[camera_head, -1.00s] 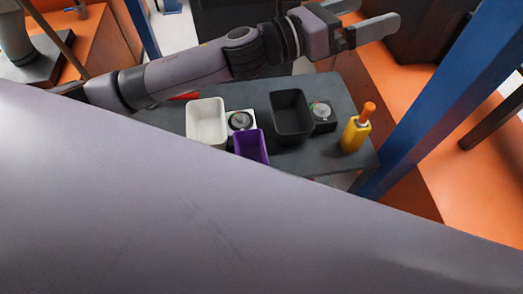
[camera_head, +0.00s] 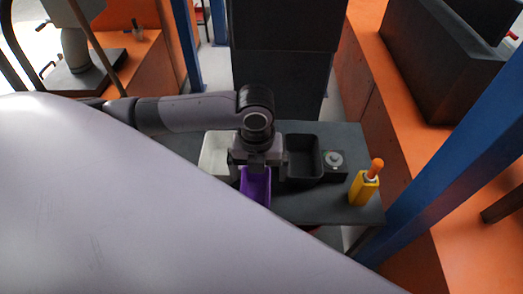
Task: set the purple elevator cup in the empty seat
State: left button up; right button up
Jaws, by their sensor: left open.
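The purple elevator cup (camera_head: 256,190) stands on the dark grey table (camera_head: 305,207), in front of the left gripper in the head view. Its lower part is cut off by a large pale surface in the foreground. My left gripper (camera_head: 257,172) is open, with its fingers apart to the left and right at the far end of the purple cup. I cannot tell if they touch it. The arm and gripper hide the table area just behind the cup. No empty seat can be clearly made out. My right gripper is not in view.
A white bin (camera_head: 214,153) stands left of the gripper, partly hidden. A black bin (camera_head: 304,160) is close on its right. Beside that is a dark block with a round grey top (camera_head: 334,162), then a yellow holder with an orange handle (camera_head: 364,186). A blue post (camera_head: 430,165) stands at right.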

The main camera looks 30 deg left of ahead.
pick_arm(q)
send_over(255, 186)
jog(key=s+d, duration=0.2)
jog(key=s, duration=0.1)
notch_tip(255, 186, down, 7)
jog(key=shift+d+f+b, duration=0.1)
jog(key=shift+d+b, duration=0.05)
jog(key=shift+b, duration=0.15)
jog(key=c, duration=1.5)
jog(key=shift+r, duration=0.2)
notch_tip(255, 186, up, 20)
jog(key=p, duration=0.2)
jog(key=shift+f, duration=0.1)
